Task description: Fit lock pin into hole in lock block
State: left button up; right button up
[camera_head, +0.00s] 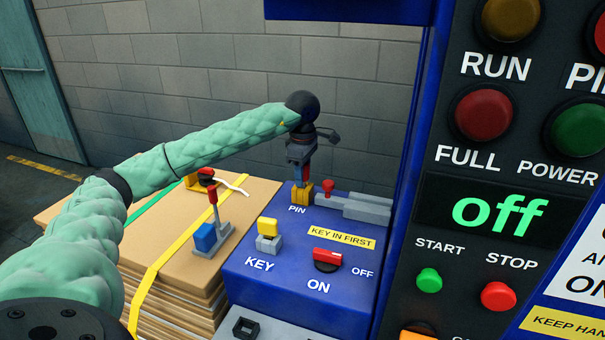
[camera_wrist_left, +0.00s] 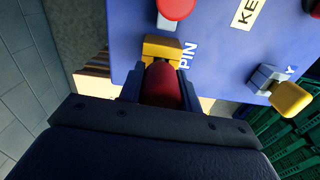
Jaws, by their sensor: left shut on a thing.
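My left gripper (camera_head: 301,168) is at the back of the blue panel, pointing down, shut on the red lock pin (camera_head: 304,174). In the left wrist view the red pin (camera_wrist_left: 162,86) sits between the fingers (camera_wrist_left: 161,88). The yellow lock block (camera_head: 301,194) stands on the panel by the "PIN" label, directly below the gripper. The block also shows in the left wrist view (camera_wrist_left: 160,46), just beyond the pin. The pin's lower end and the hole are hidden, so I cannot tell whether the pin is in the hole. My right gripper is not in view.
A red-knobbed grey bolt (camera_head: 328,187) lies right beside the block. A yellow key (camera_head: 267,227) stands in front, and a red switch (camera_head: 327,259) points between ON and OFF labels. Strapped cardboard (camera_head: 140,232) is at left. A dark control panel (camera_head: 480,160) rises at right.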

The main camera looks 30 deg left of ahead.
pick_arm(q)
jog(key=shift+f, duration=0.2)
jog(key=o, duration=1.1)
jog(key=shift+r+b, duration=0.45)
jog(key=shift+r, duration=0.1)
jog(key=shift+r+b, duration=0.95)
jog(key=shift+r, duration=2.4)
